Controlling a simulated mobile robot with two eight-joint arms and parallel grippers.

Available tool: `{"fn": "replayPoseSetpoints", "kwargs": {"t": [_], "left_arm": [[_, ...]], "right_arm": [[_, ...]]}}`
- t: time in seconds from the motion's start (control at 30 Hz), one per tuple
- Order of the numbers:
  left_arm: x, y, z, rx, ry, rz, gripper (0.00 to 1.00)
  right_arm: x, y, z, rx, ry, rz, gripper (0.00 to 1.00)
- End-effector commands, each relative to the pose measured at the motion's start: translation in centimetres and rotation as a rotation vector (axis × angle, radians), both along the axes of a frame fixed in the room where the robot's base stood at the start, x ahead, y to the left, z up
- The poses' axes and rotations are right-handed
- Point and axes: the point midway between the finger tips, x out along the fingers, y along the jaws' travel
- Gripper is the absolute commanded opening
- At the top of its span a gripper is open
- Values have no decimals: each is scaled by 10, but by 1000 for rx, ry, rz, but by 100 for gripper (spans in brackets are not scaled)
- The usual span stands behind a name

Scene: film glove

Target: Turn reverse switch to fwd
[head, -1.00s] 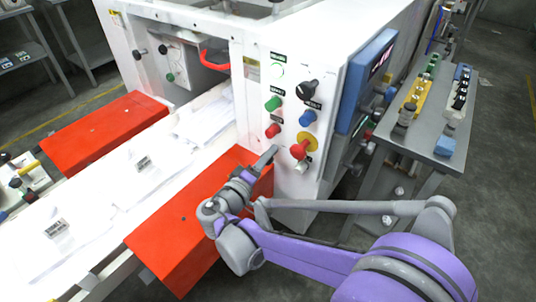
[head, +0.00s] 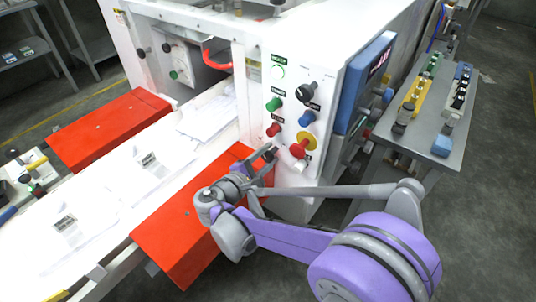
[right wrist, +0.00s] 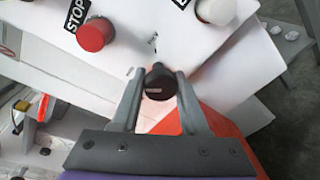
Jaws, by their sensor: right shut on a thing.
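The black knob (right wrist: 158,82) sits between the two fingertips of my right gripper (right wrist: 157,85) in the right wrist view. The fingers touch it from both sides, shut on it. In the head view my right gripper (head: 270,154) is at the lower part of the white machine's control panel, below the red stop button (head: 273,129). My left gripper is not in view.
A red mushroom button on a yellow disc (head: 307,141) is close to the right of the gripper. A black selector (head: 306,92), green button (head: 273,104) and blue button (head: 307,118) are above. A red guard (head: 190,240) lies below; a grey bench (head: 420,150) stands right.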

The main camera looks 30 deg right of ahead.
Motion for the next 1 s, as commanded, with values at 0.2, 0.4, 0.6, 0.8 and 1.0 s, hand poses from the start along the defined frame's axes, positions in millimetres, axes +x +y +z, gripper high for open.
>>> {"fn": "replayPoseSetpoints", "kwargs": {"t": [0.2,0.4,0.6,0.8,1.0], "left_arm": [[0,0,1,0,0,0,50],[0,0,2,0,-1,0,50],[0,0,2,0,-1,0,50],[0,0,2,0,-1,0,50],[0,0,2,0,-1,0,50]], "right_arm": [[0,0,0,-50,122,-1,0],[0,0,0,-77,189,0,0],[-1,0,-1,-90,217,0,0],[-1,0,-1,-91,222,0,0],[-1,0,-1,-90,221,0,0]]}}
